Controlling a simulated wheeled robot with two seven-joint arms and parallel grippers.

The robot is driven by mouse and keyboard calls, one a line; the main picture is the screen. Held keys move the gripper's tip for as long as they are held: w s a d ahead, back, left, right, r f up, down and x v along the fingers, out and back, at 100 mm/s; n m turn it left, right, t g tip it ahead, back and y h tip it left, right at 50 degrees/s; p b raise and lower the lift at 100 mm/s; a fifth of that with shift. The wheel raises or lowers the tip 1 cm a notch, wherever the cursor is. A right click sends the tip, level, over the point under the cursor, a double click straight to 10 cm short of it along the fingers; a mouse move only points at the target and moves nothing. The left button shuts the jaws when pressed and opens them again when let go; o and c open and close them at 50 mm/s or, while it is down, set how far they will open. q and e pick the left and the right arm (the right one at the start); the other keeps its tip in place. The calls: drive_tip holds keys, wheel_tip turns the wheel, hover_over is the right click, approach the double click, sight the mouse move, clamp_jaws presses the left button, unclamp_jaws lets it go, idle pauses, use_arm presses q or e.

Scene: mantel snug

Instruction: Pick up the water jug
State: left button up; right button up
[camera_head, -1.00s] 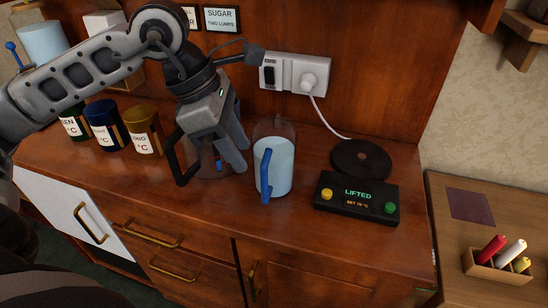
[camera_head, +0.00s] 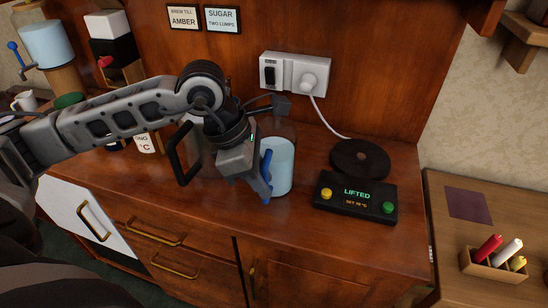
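The water jug (camera_head: 282,172) stands upright on the wooden cabinet top, clear-walled and holding pale blue water, with a blue handle (camera_head: 267,168) on its near left side. My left gripper (camera_head: 262,190) is at this handle, its fingers reaching down beside or around it. The fingers overlap the handle, so I cannot tell whether they are closed on it. The gripper hides part of the handle and the jug's left side. My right gripper is not in view.
A kettle with a black handle (camera_head: 179,157) is just left of my gripper, mostly hidden. A black control box (camera_head: 355,199) reading LIFTED and a round dark plate (camera_head: 360,159) are right of the jug. A wall socket (camera_head: 294,72) with a white cord is behind.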

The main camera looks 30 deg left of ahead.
use_arm(q)
clamp_jaws()
drive_tip(key=shift+w+r, duration=0.1)
idle(1.0)
drive_tip(key=shift+r, duration=0.1)
